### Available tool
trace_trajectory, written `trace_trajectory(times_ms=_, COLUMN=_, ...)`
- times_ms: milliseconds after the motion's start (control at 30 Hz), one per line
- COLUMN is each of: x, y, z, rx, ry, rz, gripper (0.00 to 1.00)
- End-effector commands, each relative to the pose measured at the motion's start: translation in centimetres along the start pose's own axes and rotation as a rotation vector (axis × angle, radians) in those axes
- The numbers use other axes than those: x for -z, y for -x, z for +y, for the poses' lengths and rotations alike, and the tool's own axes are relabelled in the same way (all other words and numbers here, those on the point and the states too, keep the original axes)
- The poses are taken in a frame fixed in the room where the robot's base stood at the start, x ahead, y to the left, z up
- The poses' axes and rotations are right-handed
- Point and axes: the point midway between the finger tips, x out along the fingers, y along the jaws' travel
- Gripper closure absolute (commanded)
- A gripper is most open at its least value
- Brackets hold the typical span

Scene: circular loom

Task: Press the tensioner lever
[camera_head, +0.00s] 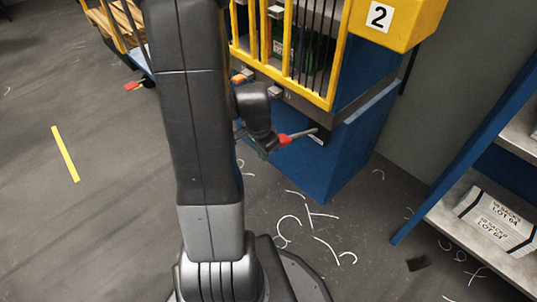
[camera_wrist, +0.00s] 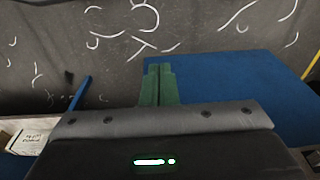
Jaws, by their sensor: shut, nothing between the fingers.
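The tensioner lever (camera_head: 305,133) is a grey rod with a red grip (camera_head: 285,140), sticking out from the blue lower body of the loom marked 2. My gripper (camera_head: 264,153) is shut and empty, with green fingertips just left of and slightly below the red grip in the head view. I cannot tell whether the fingers touch it. In the wrist view my gripper's green fingers (camera_wrist: 160,84) are together, over the grey floor and the edge of the blue loom body (camera_wrist: 245,85). The lever does not show there.
The loom's yellow guard bars (camera_head: 285,60) rise above the lever. A blue shelf with a white box marked LOT 6A (camera_head: 495,218) stands at right. Another red-tipped part (camera_head: 133,86) is at far left.

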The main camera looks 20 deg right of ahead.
Motion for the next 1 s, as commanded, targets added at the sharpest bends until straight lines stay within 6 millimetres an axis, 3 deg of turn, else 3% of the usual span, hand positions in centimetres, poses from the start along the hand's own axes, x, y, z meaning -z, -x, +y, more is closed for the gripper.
trace_trajectory(times_ms=100, x=-1.0, y=2.4, z=-0.1, rx=0.004, ry=0.003, rz=0.003, gripper=1.0)
trace_trajectory(times_ms=300, x=-2.1, y=4.2, z=-0.1, rx=0.003, ry=0.002, rz=0.003, gripper=1.0)
trace_trajectory(times_ms=1000, x=-2.4, y=4.5, z=-0.1, rx=0.002, ry=0.001, rz=0.003, gripper=1.0)
